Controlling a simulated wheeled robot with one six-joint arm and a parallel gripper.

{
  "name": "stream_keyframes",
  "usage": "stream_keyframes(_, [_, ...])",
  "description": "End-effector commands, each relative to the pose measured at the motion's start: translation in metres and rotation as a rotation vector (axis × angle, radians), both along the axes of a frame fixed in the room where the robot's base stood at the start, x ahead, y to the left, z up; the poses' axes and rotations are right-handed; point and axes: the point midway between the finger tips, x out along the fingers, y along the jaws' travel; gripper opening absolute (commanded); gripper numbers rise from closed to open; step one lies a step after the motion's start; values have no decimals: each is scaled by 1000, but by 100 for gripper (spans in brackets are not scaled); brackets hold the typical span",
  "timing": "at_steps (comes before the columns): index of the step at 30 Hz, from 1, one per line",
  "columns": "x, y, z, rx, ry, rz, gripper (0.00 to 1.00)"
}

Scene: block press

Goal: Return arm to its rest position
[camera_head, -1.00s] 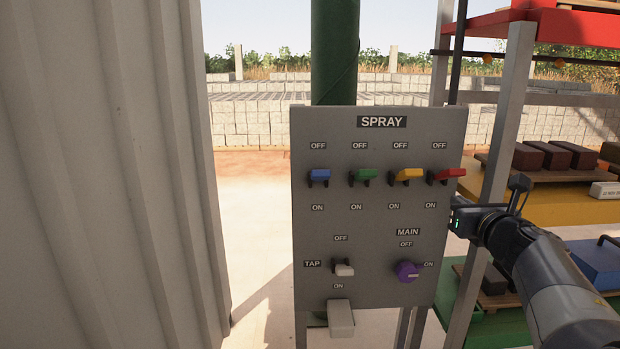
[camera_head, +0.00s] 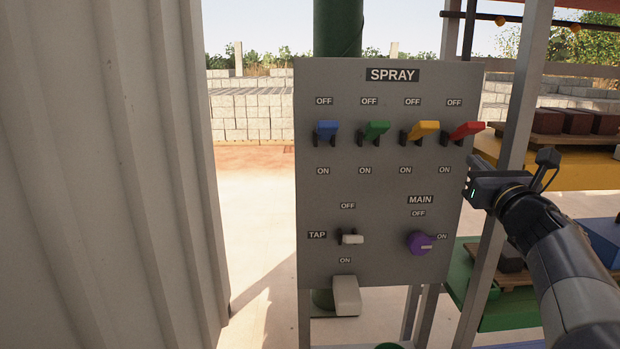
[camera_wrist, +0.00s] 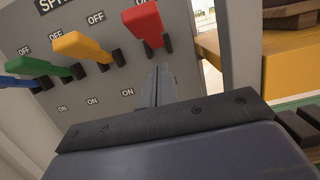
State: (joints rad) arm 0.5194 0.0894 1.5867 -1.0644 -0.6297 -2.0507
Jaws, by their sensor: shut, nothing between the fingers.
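My gripper (camera_head: 474,177) is at the right edge of the grey SPRAY panel (camera_head: 385,195) in the head view, just below the red lever. It is shut and empty. In the wrist view the closed fingers (camera_wrist: 158,85) point at the panel, below the red lever (camera_wrist: 143,26); I cannot tell whether they touch the panel. The blue lever (camera_head: 326,130), green lever (camera_head: 376,130), yellow lever (camera_head: 422,131) and red lever (camera_head: 465,132) sit in a row, closer to their OFF labels.
The white tap switch (camera_head: 351,238) and purple main knob (camera_head: 419,243) are lower on the panel. A metal rack post (camera_head: 512,130) and block shelves stand close on the right. A corrugated wall (camera_head: 110,170) fills the left.

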Motion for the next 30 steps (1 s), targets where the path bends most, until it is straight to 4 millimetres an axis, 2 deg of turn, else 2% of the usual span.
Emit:
stream_keyframes(1, [0,0,-4,1,-10,0,0])
stream_keyframes(19, [-1,0,-3,2,-35,0,0])
stream_keyframes(30, [2,1,8,2,26,2,0])
